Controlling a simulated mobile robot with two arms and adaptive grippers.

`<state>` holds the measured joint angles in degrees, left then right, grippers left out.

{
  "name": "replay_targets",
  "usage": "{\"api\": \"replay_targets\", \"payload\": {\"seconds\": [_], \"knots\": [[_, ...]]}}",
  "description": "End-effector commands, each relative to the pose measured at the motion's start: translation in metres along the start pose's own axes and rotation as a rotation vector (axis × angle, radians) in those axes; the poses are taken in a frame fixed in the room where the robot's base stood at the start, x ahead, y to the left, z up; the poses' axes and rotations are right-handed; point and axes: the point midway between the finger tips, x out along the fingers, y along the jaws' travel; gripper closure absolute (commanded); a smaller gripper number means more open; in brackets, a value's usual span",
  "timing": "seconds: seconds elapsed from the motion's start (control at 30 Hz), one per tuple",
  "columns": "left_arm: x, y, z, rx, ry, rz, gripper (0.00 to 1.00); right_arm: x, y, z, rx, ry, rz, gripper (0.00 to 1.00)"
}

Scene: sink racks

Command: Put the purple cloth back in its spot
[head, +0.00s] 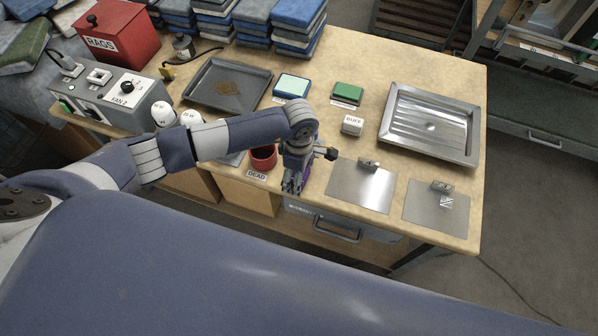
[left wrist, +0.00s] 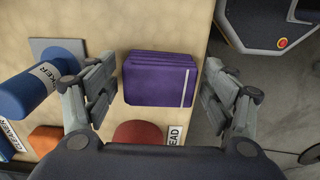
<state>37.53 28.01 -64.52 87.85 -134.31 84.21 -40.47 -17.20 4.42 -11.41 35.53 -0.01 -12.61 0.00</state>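The purple cloth (left wrist: 160,78) is a folded stack with a pale stripe near its right edge. It lies on the tabletop near the front edge. My left gripper (left wrist: 155,92) is open, with one finger to each side of the cloth in the wrist view; I cannot tell how far above it the fingertips are. In the head view my left gripper (head: 293,184) points down at the table's front edge and hides most of the cloth (head: 306,171). My right gripper is not in view.
A red cup (head: 263,158) labelled DEAD stands left of the gripper; it also shows in the wrist view (left wrist: 138,132). A blue cylinder (left wrist: 35,88) lies to the left. Metal plates (head: 350,186), a white BUFF block (head: 352,125) and a metal tray (head: 463,152) are to the right.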

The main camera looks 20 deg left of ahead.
Motion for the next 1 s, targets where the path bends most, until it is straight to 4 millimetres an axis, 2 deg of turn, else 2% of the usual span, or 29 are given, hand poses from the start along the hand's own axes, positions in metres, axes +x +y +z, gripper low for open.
{"api": "replay_targets", "payload": {"seconds": [0.27,0.37,0.4,0.47,0.8,1.0], "knots": [[-0.001,0.000,0.000,0.000,0.000,0.000,0.22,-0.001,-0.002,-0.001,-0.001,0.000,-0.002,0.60],[-0.006,0.000,0.000,0.000,0.000,0.000,0.22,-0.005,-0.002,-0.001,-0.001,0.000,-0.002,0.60],[-0.009,0.001,0.000,0.001,-0.001,0.003,0.22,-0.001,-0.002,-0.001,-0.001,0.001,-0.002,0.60],[-0.019,0.002,-0.001,0.001,0.000,0.005,0.22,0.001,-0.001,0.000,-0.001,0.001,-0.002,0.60],[-0.091,0.002,0.000,0.001,0.000,0.006,0.22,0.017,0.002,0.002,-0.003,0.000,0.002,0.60],[-0.117,0.001,0.000,0.000,0.000,0.003,0.22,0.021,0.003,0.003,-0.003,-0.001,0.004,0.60]]}}
